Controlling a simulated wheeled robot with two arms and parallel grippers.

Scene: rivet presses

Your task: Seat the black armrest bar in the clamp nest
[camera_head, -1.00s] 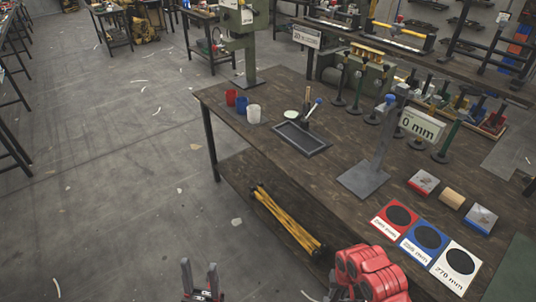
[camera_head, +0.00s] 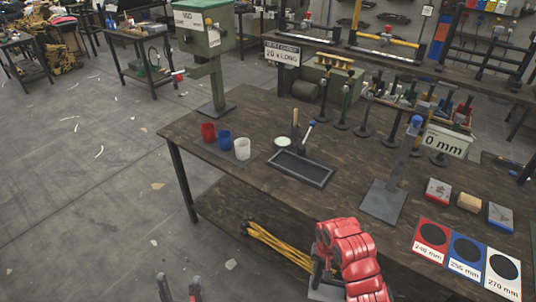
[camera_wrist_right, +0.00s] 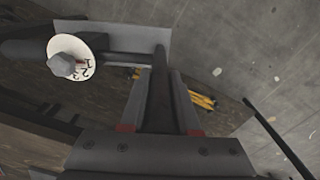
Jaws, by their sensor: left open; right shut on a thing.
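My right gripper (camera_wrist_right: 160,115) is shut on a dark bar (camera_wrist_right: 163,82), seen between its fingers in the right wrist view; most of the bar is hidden. It looks like the black armrest bar. In the head view my red right arm hides most of that gripper at the bench's front edge. A grey plate (camera_wrist_right: 130,36), a dark rod and a white numbered dial (camera_wrist_right: 84,46) show beside the fingers; I cannot tell whether they belong to the clamp nest. My left gripper (camera_head: 180,290) is open and empty over the floor at the bottom of the head view.
The wooden bench (camera_head: 300,209) bears a black tray (camera_head: 302,168), red, blue and white cups (camera_head: 242,149), and a grey stand (camera_head: 383,203) by a "0 mm" sign. A green press (camera_head: 203,45) stands at the back left. Yellow bars (camera_head: 275,243) lie below. Open floor is left.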

